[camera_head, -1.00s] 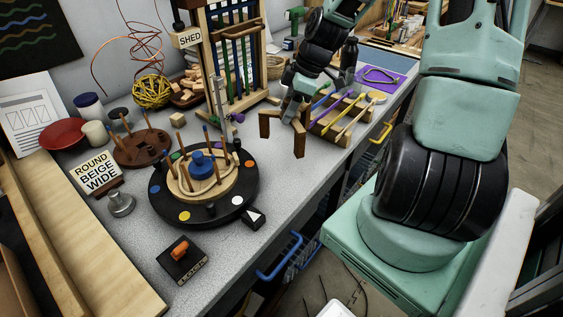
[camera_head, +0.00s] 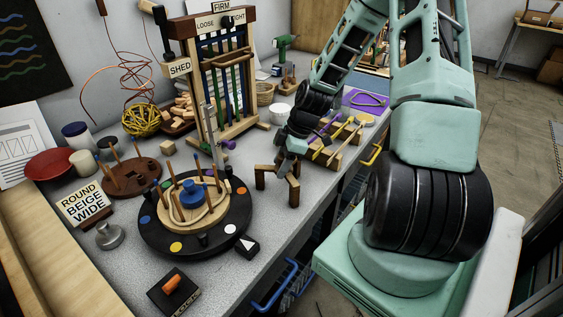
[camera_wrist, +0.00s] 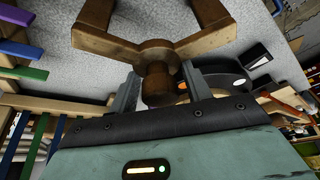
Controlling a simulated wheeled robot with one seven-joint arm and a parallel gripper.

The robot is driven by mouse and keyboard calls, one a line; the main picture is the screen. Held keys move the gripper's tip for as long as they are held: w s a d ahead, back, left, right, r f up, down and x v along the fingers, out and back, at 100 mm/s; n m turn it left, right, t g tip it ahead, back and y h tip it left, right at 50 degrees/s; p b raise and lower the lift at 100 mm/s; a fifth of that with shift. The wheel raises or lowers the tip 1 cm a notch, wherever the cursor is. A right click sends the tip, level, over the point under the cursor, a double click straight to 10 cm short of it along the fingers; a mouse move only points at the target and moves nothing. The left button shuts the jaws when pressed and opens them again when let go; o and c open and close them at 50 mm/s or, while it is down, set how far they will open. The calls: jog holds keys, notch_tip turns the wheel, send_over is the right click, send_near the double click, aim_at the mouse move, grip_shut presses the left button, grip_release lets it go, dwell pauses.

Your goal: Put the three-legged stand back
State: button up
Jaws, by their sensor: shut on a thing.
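The three-legged stand (camera_head: 260,178) is brown wood, with a round hub and splayed legs. It is upright near the right part of the bench, right of the black round turntable (camera_head: 150,232). My gripper (camera_head: 290,153) is above it, shut on its hub. In the wrist view my two fingers (camera_wrist: 160,88) lie on either side of the dark round knob of the stand (camera_wrist: 155,52), with the legs spreading away beyond. I cannot tell whether the feet touch the bench. The third leg is partly hidden in the head view.
A wooden rack with tools (camera_head: 322,158) stands close to the right of the stand. The framed rack of coloured rods (camera_head: 222,85) is behind. A small black block with a white mark (camera_head: 247,246) lies at the turntable's right. The bench edge with blue handles (camera_head: 277,284) is near.

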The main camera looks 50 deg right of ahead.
jog(key=shift+f, duration=0.1)
jog(key=o, duration=1.1)
jog(key=v, duration=1.2)
jog(key=a+r+g, duration=0.1)
jog(key=a+g, duration=0.1)
jog(key=a, duration=1.1)
jog(key=s+a+r+m+h, duration=0.1)
jog(key=s+a+r, duration=0.1)
jog(key=s+a, duration=0.6)
jog(key=s+a+r+m+h, duration=0.1)
jog(key=s+a+r+h, duration=0.1)
jog(key=s+a, duration=0.7)
jog(key=a, duration=0.6)
jog(key=shift+r+m+g, duration=0.3)
jog(key=shift+r+m, duration=0.1)
